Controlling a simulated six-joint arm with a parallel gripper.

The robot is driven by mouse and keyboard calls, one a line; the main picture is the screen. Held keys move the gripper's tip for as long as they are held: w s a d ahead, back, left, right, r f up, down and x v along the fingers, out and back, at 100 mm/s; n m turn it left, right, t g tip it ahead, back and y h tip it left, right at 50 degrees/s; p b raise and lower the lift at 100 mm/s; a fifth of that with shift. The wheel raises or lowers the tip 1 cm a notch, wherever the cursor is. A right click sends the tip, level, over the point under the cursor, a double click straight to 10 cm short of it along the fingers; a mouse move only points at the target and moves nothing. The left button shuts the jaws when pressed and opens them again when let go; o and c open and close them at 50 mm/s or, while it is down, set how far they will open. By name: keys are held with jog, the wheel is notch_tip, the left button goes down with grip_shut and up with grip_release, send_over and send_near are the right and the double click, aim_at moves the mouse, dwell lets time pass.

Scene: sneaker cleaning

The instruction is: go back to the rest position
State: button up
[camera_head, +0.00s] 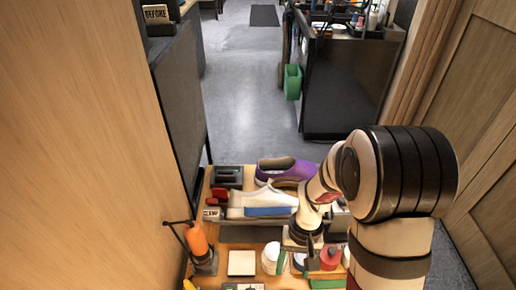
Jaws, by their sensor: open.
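My gripper (300,258) points down over the front right part of the wooden work table (238,234), with small bottles around it. Its jaws are small here and look open, with nothing visible between them. A white sneaker with a blue side (262,207) lies to the left of my wrist, apart from the jaws. A purple shoe (286,167) lies behind it. My own arm comes in from the right and hides the right part of the table.
An orange bottle (197,241) stands at the left edge beside a white square pad (242,263). A white round container (272,256) and a red bottle (330,257) flank the gripper. A dark box (227,175) sits at the back left. Wooden panels rise on both sides.

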jog(key=w+a+r, duration=0.1)
jog(key=w, duration=0.1)
jog(key=w+r, duration=0.1)
jog(key=r, duration=0.1)
jog(key=w+a+r, duration=0.1)
jog(key=w+r, duration=0.1)
jog(key=shift+w+a, duration=0.3)
jog(key=shift+a, duration=0.05)
jog(key=shift+w+r, duration=0.35)
jog(key=shift+w, duration=0.15)
jog(key=shift+o, duration=0.3)
jog(key=o, duration=0.5)
jog(key=shift+n, duration=0.3)
jog(key=shift+c, duration=0.2)
jog(key=shift+o, duration=0.2)
jog(key=s+a+r+n, duration=0.5)
jog(key=a+r+n, duration=0.4)
jog(key=shift+s+a+r+y, duration=0.15)
jog(key=shift+s+r+y, duration=0.05)
jog(key=shift+r+y, duration=0.2)
jog(key=s+a+r+n+g, duration=0.2)
jog(key=s+a+r+n, duration=0.4)
jog(key=s+r+n, duration=0.25)
jog(key=x, duration=1)
jog(key=shift+w, duration=0.2)
